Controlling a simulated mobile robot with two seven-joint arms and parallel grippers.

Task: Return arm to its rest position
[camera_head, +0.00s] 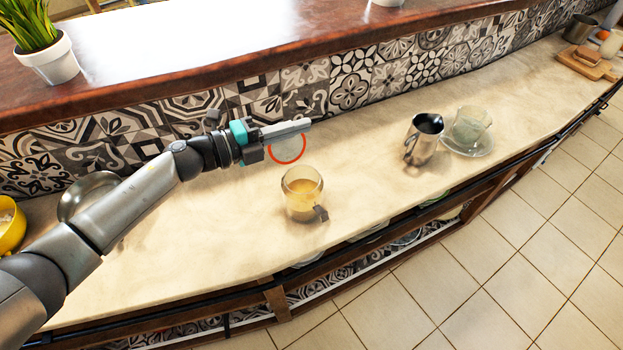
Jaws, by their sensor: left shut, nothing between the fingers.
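My left arm (150,200) comes in from the left over the pale counter. Its gripper (305,124) is shut and empty, pointing right, in front of the patterned tile wall. A glass cup with a light brown drink (302,196) stands on the counter below and apart from the gripper. A round, red-rimmed disc (287,151) shows just below the gripper and is partly hidden by it. My right gripper is not in view.
A metal pitcher (423,138) and a glass cup on a saucer (469,127) stand to the right. A yellow bowl (10,226) and a metal bowl (84,196) are at left, the latter partly behind my arm. A raised wooden ledge (200,76) runs behind.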

